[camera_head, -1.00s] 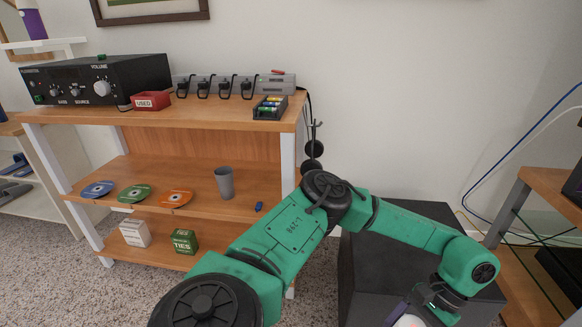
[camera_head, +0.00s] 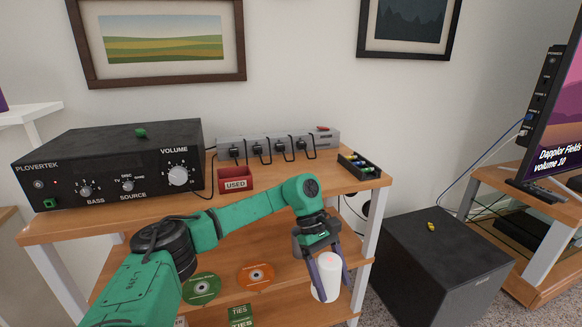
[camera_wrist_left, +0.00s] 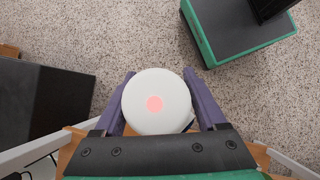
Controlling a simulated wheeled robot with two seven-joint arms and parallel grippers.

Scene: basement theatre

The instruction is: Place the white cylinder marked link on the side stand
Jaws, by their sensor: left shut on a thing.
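My left gripper (camera_head: 331,287) is shut around a white cylinder (camera_head: 327,266). The cylinder hangs in the air in front of the wooden shelf unit, below its top board. In the left wrist view the cylinder (camera_wrist_left: 142,117) shows its round top with a pale red dot, between the two purple fingers; carpet lies beyond it. No "link" lettering is legible. A white stand (camera_head: 30,115) rises at the far left, mostly cut off by the frame; I cannot tell if it is the side stand. My right gripper is in neither view.
The shelf top (camera_head: 110,217) holds an amplifier (camera_head: 110,165), a red "USED" box (camera_head: 236,179), a power strip (camera_head: 230,147) and a battery tray (camera_head: 358,166). Discs lie on the shelf below. A black speaker box (camera_head: 440,265) with a yellow item stands right, beside a TV stand (camera_head: 530,205).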

